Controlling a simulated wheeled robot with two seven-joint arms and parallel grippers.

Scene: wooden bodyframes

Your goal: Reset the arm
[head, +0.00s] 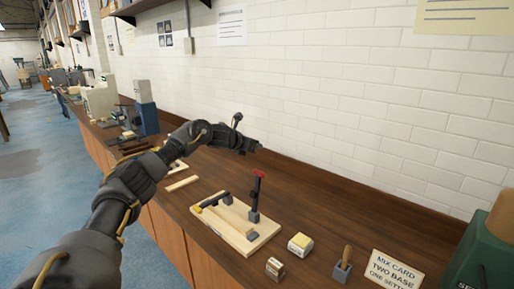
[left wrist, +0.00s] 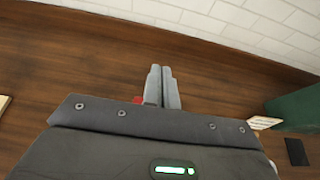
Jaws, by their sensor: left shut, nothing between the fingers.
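My left gripper (head: 254,146) is at the end of the arm that comes in from the left, held in the air above the wooden bench, near the tiled wall. In the left wrist view its two grey fingers (left wrist: 162,88) lie together, with nothing between them. A small part of a red-topped thing (left wrist: 138,100) shows just left of the fingers there. In the head view a dark post with a red top (head: 257,190) stands upright on a pale wooden board (head: 232,228), below the gripper and apart from it. My right gripper is not in view.
A yellow-and-white block (head: 300,244), a small wooden-sided box (head: 274,268), a holder with a wooden handle (head: 343,262) and a mix card (head: 396,272) stand in front on the bench (head: 330,222). A green machine (head: 490,245) is at right. The bench near the wall is clear.

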